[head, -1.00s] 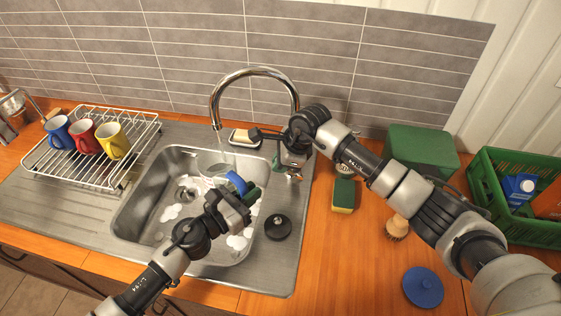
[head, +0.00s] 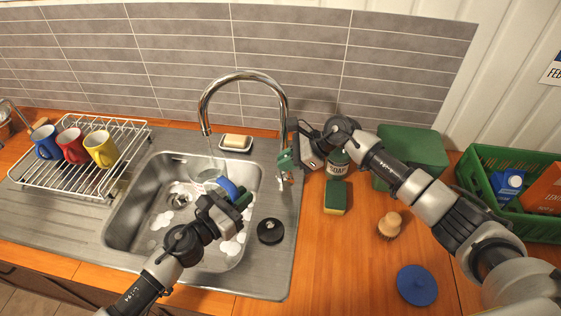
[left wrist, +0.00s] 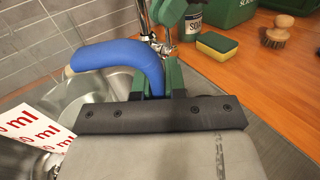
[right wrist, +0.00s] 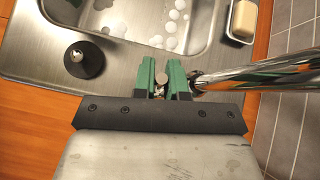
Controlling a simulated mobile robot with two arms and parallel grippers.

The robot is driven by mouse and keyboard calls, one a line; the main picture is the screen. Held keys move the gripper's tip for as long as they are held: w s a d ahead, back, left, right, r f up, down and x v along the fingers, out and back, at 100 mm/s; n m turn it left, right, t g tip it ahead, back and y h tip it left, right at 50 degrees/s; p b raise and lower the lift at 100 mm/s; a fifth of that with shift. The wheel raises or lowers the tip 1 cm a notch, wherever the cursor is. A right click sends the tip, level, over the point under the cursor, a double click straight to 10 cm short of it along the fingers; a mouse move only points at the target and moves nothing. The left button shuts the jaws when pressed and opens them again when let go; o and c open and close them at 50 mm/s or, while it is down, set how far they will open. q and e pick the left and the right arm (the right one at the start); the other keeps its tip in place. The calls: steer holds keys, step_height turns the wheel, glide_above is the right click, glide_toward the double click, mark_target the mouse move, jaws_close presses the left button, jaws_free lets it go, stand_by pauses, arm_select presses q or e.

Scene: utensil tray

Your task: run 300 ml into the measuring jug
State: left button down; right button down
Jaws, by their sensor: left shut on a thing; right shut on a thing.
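The measuring jug (head: 208,176) is clear, with a blue handle (left wrist: 120,60), and is in the sink (head: 130,215) below the tap spout. My left gripper (head: 240,198) is shut on that handle. Red "ml" markings (left wrist: 38,132) show at the left of the left wrist view; the level inside cannot be read. The chrome tap (head: 245,75) arches over the sink, with a faint pale streak, apparently water, below its spout. My right gripper (head: 285,161) is at the tap base, its green fingers shut on a small metal tap knob (right wrist: 159,72).
White foam lies in the sink. A black plug (head: 270,231) and a soap dish (head: 236,143) sit at its rim. A rack (head: 85,165) with mugs stands left. A sponge (head: 335,197), brush (head: 389,226), blue lid (head: 417,285) and green crate (head: 500,170) are on the right counter.

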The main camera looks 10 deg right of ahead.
mark_target(290, 177)
steer(key=shift+d+r+y, duration=0.1)
steer(key=shift+d+y, duration=0.25)
steer(key=shift+y, duration=0.15)
steer(key=c, duration=1.2)
jaws_free()
steer(key=shift+w+d, duration=0.1)
steer(key=shift+d, duration=0.05)
step_height(290, 177, up, 10)
steer(key=shift+f, duration=0.1)
